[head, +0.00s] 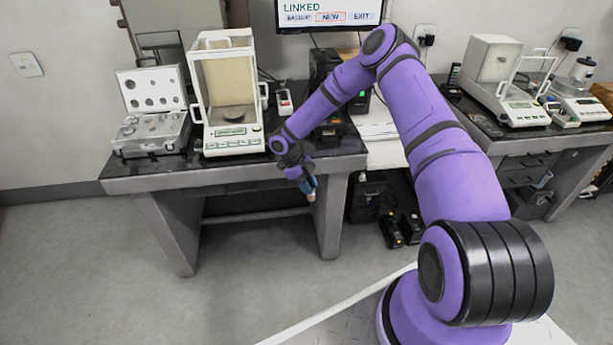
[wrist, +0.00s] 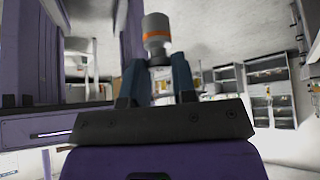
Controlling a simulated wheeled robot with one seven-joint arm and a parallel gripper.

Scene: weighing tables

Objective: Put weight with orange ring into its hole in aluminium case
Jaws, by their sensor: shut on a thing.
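The weight with the orange ring (wrist: 157,38) is a grey metal cylinder with a narrower neck, held between the fingertips in the wrist view. My gripper (wrist: 158,68) is shut on it. In the head view my gripper (head: 308,188) hangs in front of the left table's front edge, pointing down, with the weight's pale end (head: 310,197) just showing below the fingers. The aluminium case (head: 150,136) stands open at the left end of the table, its lid upright with round holes. Small round things or holes show in its base, too small to tell apart.
A glass-walled balance (head: 232,140) stands right of the case on the left table (head: 180,180). A small device (head: 285,103) sits beside it. Another balance (head: 500,85) is on the right table. A monitor (head: 330,14) hangs behind. The floor before the left table is clear.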

